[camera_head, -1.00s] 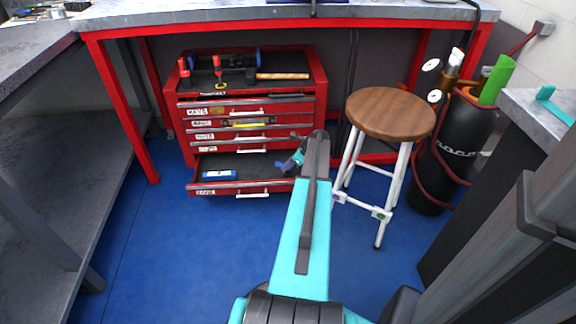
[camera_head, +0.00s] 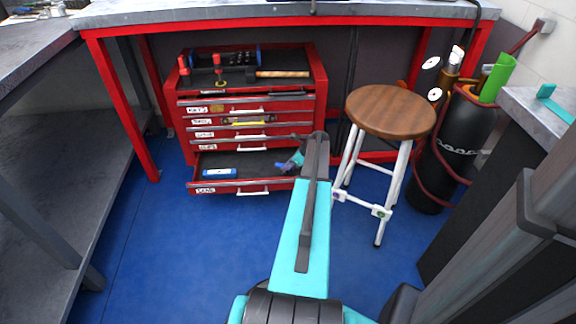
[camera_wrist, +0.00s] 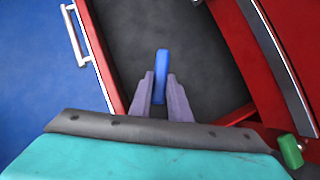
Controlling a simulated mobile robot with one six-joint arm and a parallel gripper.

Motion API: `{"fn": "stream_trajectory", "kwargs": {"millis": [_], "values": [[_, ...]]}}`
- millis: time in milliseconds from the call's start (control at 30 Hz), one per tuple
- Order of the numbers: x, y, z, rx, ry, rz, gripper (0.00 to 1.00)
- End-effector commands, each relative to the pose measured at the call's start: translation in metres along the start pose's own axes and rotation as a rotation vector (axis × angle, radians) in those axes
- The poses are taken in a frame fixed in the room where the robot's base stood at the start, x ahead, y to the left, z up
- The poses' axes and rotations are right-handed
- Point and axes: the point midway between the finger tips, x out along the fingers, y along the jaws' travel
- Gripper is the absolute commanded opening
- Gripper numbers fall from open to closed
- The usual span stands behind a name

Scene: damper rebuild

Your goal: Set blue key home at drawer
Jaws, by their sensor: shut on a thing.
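The blue key (camera_wrist: 162,66) stands out between the two grey fingers of my gripper (camera_wrist: 158,88) in the wrist view, and they are shut on it. Beyond it is the dark floor of the open bottom drawer (camera_wrist: 205,62). In the head view, my gripper (camera_head: 286,165) is over the right end of that drawer (camera_head: 240,185), partly hidden by my arm. The key is small there, and I cannot tell whether it touches the drawer floor. A blue and white item (camera_head: 219,173) lies in the left part of the drawer.
The red tool chest (camera_head: 245,100) holds tools on top, including a wooden-handled hammer (camera_head: 282,75). A wooden-topped stool (camera_head: 390,112) stands close to the right, with a black gas cylinder (camera_head: 455,150) behind it. The blue floor (camera_head: 180,260) in front is clear.

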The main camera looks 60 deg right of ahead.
Motion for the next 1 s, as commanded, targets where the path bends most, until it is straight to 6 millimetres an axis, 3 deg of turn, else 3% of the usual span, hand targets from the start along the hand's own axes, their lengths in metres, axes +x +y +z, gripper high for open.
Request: {"fn": "stream_trajectory", "kwargs": {"millis": [367, 400, 500, 1000], "values": [[0.003, 0.0, -0.002, 0.0, 0.0, 0.0, 0.0], [0.003, 0.0, -0.002, 0.0, 0.0, 0.0, 0.23], [0.003, 0.0, -0.002, 0.0, 0.0, 0.0, 0.38], [-0.007, 0.0, -0.001, 0.0, 0.0, -0.001, 0.38]]}}
